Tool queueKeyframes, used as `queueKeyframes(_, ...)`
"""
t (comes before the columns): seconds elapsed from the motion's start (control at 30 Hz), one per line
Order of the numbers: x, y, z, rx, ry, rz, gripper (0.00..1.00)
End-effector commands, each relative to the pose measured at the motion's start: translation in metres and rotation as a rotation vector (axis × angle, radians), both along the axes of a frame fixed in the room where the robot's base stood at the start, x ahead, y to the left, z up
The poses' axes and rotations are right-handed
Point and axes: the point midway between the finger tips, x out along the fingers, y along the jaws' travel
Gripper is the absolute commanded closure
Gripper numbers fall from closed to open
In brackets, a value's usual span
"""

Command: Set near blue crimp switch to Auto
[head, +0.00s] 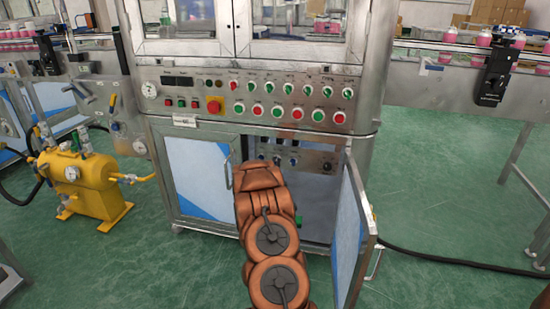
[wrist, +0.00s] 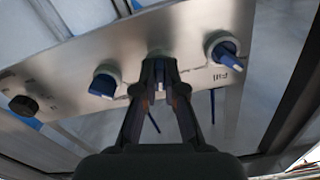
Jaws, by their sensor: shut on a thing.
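A metal control panel (head: 312,158) sits inside the open cabinet and carries a row of blue switches. In the wrist view, my gripper (wrist: 160,88) is shut on the middle blue switch (wrist: 159,87), with one finger on each side of its handle. A second blue switch (wrist: 103,84) is to the left and a third blue switch (wrist: 222,52) is to the right, both clear of the fingers. Small lettering beside the right one is inverted and hard to read. The fingers cover any marking at the held switch, so its setting cannot be told. In the head view, my arm hides the gripper.
A black knob (wrist: 23,105) is further left on the panel in the wrist view. The open cabinet door (head: 352,232) stands right of my arm; the closed door (head: 197,178) is to its left. A button panel (head: 255,98) is above. Yellow equipment (head: 85,180) stands left.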

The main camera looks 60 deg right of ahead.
Motion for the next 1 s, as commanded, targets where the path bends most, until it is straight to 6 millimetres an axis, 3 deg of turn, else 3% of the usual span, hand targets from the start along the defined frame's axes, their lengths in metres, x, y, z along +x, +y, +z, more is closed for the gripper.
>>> queueKeyframes(1.0,-0.0045,-0.0021,0.0035,-0.311,0.845,-0.005,1.0)
